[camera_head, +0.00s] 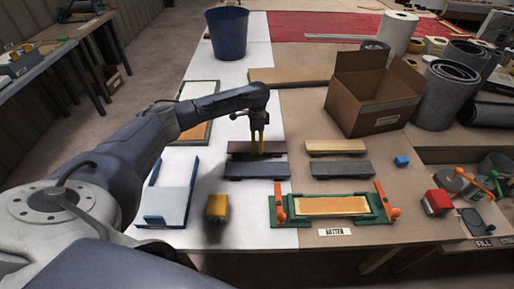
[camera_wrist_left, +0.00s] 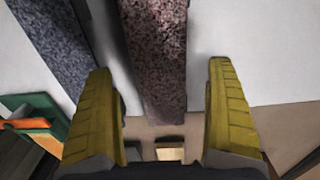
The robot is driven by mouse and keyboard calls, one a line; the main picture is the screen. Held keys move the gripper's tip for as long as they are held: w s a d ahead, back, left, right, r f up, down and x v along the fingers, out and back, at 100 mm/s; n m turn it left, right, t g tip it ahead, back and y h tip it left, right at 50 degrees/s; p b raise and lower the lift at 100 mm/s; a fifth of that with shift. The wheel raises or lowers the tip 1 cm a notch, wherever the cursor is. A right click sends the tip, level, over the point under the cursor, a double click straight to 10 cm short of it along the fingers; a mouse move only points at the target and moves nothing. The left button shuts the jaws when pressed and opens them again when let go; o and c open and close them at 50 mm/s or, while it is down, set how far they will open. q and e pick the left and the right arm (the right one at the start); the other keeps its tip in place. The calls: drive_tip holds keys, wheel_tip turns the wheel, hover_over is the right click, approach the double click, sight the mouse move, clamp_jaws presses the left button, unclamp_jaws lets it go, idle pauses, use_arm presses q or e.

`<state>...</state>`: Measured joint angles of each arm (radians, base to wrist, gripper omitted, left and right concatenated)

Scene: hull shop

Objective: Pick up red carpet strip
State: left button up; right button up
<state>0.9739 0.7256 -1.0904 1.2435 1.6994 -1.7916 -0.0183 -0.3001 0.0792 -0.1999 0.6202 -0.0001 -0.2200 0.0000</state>
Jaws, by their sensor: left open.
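The red carpet strip (camera_head: 238,147) is dark reddish-brown and lies on the white part of the table, behind a dark grey strip (camera_head: 257,170). In the left wrist view the red strip (camera_wrist_left: 156,45) looks speckled and runs down between the yellow fingers. My left gripper (camera_head: 258,151) points down over the middle of the strip in the head view and hides part of it. The left gripper (camera_wrist_left: 162,75) is open, one finger on each side of the strip, with visible gaps. The grey strip (camera_wrist_left: 58,38) lies left of it. My right gripper is not in view.
A beige strip (camera_head: 335,147) and another grey strip (camera_head: 341,169) lie to the right. A green fixture (camera_head: 283,214) with orange handles and a yellow block (camera_head: 217,207) are in front. A cardboard box (camera_head: 365,105) stands behind right, a blue bin (camera_head: 228,34) at the back.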

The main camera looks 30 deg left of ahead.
sight(257, 147)
use_arm(q)
drive_tip(key=shift+f, duration=1.35)
drive_tip(key=shift+c, duration=0.2)
drive_tip(key=c, duration=1.3)
